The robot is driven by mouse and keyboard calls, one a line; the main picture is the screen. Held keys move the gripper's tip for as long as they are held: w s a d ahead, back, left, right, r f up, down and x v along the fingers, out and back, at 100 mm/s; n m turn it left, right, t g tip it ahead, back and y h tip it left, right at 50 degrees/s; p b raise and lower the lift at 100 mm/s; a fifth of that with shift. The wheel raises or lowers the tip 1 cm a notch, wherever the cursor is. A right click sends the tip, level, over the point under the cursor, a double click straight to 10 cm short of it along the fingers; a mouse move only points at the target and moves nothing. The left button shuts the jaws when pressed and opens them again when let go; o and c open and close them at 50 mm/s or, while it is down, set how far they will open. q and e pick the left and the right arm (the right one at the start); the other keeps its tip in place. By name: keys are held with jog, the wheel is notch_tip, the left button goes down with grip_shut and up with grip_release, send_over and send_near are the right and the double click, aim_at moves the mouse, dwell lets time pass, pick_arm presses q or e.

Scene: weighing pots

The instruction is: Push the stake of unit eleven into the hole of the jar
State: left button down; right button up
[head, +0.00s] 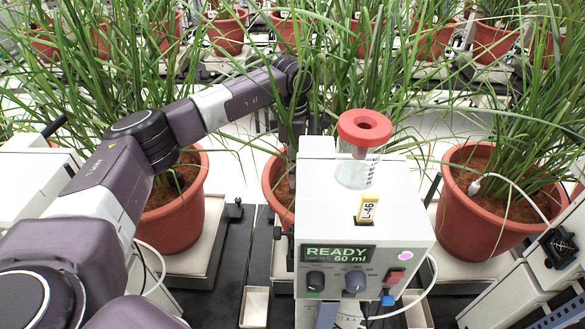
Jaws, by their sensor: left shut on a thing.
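The clear jar (357,173) stands upright on the white control box, right of centre. Its red lid (365,128) has a dark round hole in the middle. My left arm reaches in from the left, and its wrist points down just left of the box. My left gripper (292,152) is low beside the box's back left corner, over the middle pot, partly hidden by leaves. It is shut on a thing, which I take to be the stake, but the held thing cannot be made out. It is apart from the jar. My right gripper is out of view.
The control box (405,215) shows READY and 60 ml and carries a yellow label (368,208). The middle pot (272,184) is partly behind it. Potted plants stand at left (172,222) and right (482,232). Long leaves hang around the arm and jar.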

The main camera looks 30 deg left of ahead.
pick_arm(q)
jog(key=shift+r, duration=0.35)
jog(key=shift+r+p, duration=2.3)
jog(key=shift+r, duration=1.1)
